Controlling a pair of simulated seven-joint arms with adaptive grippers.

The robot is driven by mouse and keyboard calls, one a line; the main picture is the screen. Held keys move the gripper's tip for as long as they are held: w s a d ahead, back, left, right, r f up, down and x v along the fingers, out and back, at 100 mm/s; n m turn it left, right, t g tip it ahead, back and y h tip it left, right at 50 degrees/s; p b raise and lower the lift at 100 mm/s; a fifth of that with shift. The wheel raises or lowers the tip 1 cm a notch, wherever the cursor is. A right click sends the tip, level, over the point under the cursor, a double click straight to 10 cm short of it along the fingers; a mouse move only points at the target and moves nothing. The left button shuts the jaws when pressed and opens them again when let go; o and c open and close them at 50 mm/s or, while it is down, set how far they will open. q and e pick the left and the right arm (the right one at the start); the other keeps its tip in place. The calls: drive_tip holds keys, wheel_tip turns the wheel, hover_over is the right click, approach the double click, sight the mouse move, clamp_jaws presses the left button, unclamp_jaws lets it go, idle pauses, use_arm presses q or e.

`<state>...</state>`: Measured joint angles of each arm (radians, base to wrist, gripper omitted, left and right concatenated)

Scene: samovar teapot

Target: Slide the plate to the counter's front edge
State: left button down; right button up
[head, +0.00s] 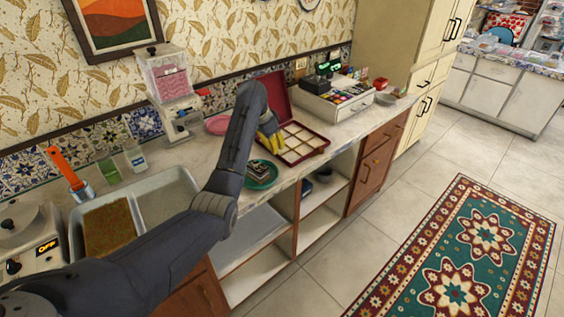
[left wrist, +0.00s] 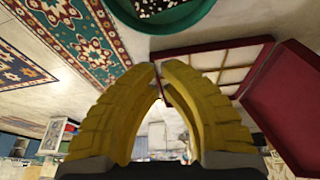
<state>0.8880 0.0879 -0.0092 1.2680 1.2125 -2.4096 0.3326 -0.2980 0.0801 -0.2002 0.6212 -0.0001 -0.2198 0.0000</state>
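A green plate (head: 272,181) sits on the counter close to its front edge, with a dark, patterned square piece (head: 257,170) on it. Whether its rim overhangs the edge I cannot tell. In the left wrist view the plate (left wrist: 172,27) shows in part at the top, beyond my fingertips. My left gripper (head: 271,142), with yellow fingers, is above the counter behind the plate, beside the open red box. In the left wrist view its fingertips (left wrist: 160,68) nearly meet with nothing between them. It looks apart from the plate. My right gripper is not in view.
The open red compartment box (head: 318,144) stands right of the plate. A pink plate (head: 217,125) and a dispenser (head: 172,92) are behind. Open shelves (head: 322,190) are below the counter; a rug (head: 465,262) lies on the floor.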

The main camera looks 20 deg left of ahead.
sight(284, 167)
use_arm(q)
drive_tip(key=shift+x, duration=4.4)
drive_tip(key=shift+s, duration=0.1)
